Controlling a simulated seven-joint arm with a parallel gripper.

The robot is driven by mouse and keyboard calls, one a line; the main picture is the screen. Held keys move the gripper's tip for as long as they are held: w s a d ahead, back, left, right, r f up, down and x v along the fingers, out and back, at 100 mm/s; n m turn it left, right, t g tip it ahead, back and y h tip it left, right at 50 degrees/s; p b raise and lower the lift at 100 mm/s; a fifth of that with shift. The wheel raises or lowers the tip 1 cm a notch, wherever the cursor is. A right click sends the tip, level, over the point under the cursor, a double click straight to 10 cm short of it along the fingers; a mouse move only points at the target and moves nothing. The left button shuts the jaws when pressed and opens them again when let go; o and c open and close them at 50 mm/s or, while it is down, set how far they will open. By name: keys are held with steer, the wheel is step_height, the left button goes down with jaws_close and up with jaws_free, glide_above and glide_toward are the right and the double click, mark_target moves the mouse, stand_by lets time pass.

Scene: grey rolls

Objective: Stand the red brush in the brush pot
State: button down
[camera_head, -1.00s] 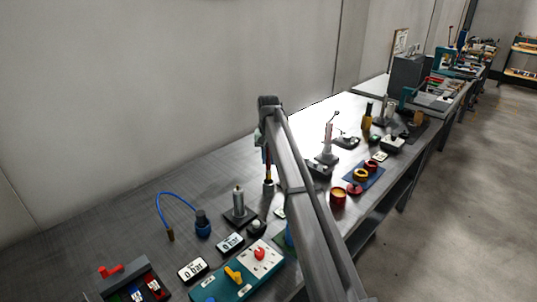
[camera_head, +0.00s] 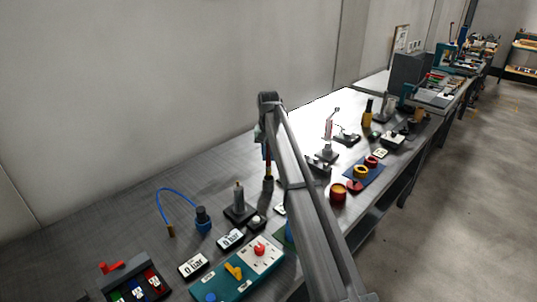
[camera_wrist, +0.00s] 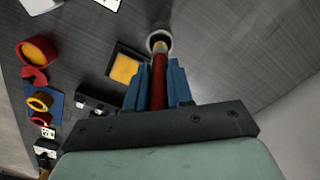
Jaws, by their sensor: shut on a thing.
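The red brush (camera_wrist: 158,85) is between the blue fingers of my gripper (camera_wrist: 159,75), which is shut on it. In the head view the brush (camera_head: 267,154) hangs about upright below the arm's end. The brush pot (camera_wrist: 151,40) is a small grey cup with a pale rim. It also shows in the head view (camera_head: 268,185), directly under the brush. The brush's pale lower end overlaps the pot's mouth in the wrist view. I cannot tell how deep it sits or whether it touches the pot. The gripper is largely hidden behind my arm in the head view.
A grey cylinder on a dark base (camera_head: 239,205) stands left of the pot. A blue hose (camera_head: 175,192) lies farther left. A dark square tray with a yellow inside (camera_wrist: 124,68) is close beside the pot in the wrist view. The bench behind the pot is clear.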

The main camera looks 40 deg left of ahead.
mark_target(268, 165)
steer(key=shift+f, duration=3.25)
steer(key=c, duration=0.9)
jaws_free()
steer(key=shift+r, duration=0.1)
step_height(268, 165, up, 14)
steer(key=shift+f, duration=0.2)
